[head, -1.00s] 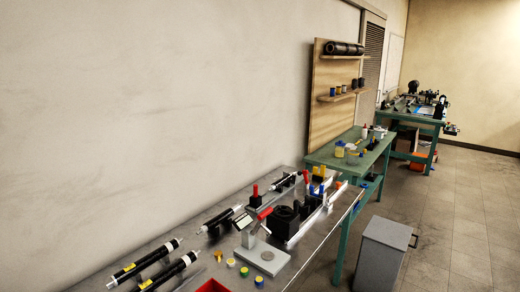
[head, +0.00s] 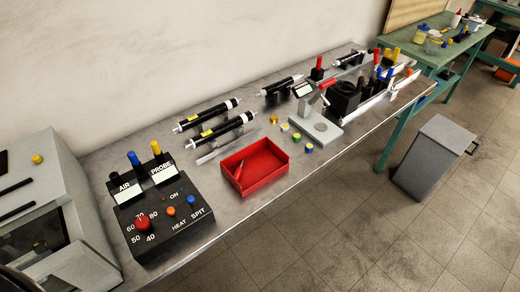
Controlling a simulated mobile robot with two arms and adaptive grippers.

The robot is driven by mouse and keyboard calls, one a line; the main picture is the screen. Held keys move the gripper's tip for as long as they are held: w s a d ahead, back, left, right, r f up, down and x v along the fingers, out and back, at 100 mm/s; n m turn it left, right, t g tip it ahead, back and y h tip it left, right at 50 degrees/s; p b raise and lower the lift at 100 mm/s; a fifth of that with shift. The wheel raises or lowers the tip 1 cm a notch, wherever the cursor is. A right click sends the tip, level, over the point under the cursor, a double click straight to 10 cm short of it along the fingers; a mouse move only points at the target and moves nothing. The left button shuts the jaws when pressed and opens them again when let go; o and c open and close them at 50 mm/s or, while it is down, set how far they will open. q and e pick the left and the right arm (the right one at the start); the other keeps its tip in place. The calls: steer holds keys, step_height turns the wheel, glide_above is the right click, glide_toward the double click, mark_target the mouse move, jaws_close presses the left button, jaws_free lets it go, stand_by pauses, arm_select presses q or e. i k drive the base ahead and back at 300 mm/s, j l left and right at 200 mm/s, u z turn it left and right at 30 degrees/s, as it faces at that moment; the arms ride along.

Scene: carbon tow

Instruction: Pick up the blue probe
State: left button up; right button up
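A black control box (head: 160,215) labelled AIR and PROBE stands at the front left of the grey bench. A blue-topped upright piece (head: 133,159), which may be the blue probe, stands at the back of the box between the two labels. A yellow-topped piece (head: 156,148) stands beside it at the PROBE label, and a black-topped piece (head: 113,178) at the AIR label. Another blue-topped piece (head: 388,74) stands in the group at the bench's far end. Neither of my grippers shows.
A red tray (head: 282,172) holding a small red item lies right of the box. Black cylinders (head: 220,133) lie on stands behind it. A grey press-like stand (head: 318,130) and small coloured pots are farther right. A grey cabinet (head: 45,215) is at left. A grey bin (head: 432,155) stands on the floor.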

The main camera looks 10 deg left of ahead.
mark_target(132, 156)
steer(key=u, duration=1.5)
